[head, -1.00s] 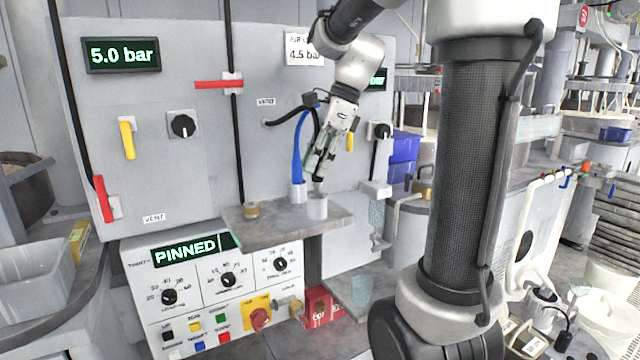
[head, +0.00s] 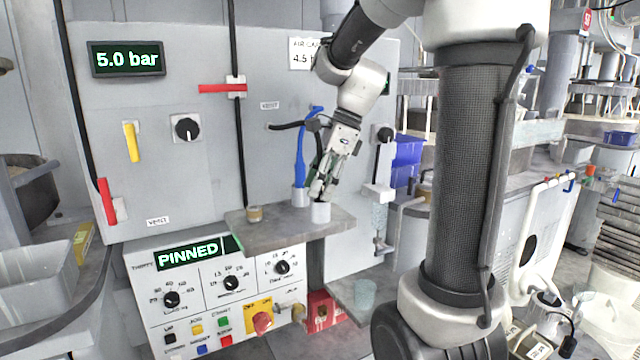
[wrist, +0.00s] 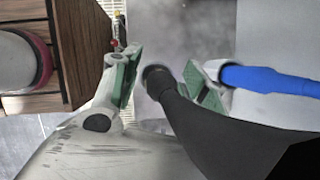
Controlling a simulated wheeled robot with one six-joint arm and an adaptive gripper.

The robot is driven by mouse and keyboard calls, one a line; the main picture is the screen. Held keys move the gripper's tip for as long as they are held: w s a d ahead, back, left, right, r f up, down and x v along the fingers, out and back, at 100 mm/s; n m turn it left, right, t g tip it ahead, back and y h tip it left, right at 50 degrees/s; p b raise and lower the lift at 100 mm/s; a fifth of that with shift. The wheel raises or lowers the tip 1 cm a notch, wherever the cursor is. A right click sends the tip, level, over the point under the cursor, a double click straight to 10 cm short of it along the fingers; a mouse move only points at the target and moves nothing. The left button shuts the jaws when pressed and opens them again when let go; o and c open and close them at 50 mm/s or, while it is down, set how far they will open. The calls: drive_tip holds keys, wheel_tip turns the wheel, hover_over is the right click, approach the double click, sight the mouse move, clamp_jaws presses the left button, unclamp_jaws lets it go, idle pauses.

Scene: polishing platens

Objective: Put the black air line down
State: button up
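The black air line (wrist: 195,120) runs between the two fingers of my gripper (wrist: 160,82) in the wrist view. Gaps show between its dark round end and the green pads on both sides, so the fingers are apart. In the head view my gripper (head: 322,192) is low at the rim of a grey cup (head: 320,213) on the shelf (head: 262,234). The fingers hide the line's lower end, so I cannot tell whether it is in the cup. The blue air line (head: 300,160) stands upright in a second grey cup (head: 300,197), just left; it also shows in the wrist view (wrist: 270,80).
The grey panel (head: 190,80) stands close behind the shelf, with knobs and levers. The control box (head: 200,290) reading PINNED is below. A blue bin (head: 406,160) is to the right.

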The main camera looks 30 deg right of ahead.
drive_tip(key=v, duration=1.1)
drive_tip(key=s+a+f+n+t+h, duration=0.1)
drive_tip(key=s+f+n+h, duration=0.1)
drive_tip(key=s+f+n, duration=0.3)
drive_tip(key=s+a+f+n+t+h, duration=0.1)
drive_tip(key=s+f+n+t+h, duration=0.1)
drive_tip(key=s+f+n, duration=0.4)
drive_tip(key=s+n, duration=0.5)
drive_tip(key=n, duration=0.5)
drive_tip(key=shift+s+f+n, duration=0.2)
drive_tip(key=shift+f+n, duration=0.05)
drive_tip(key=shift+n, duration=0.05)
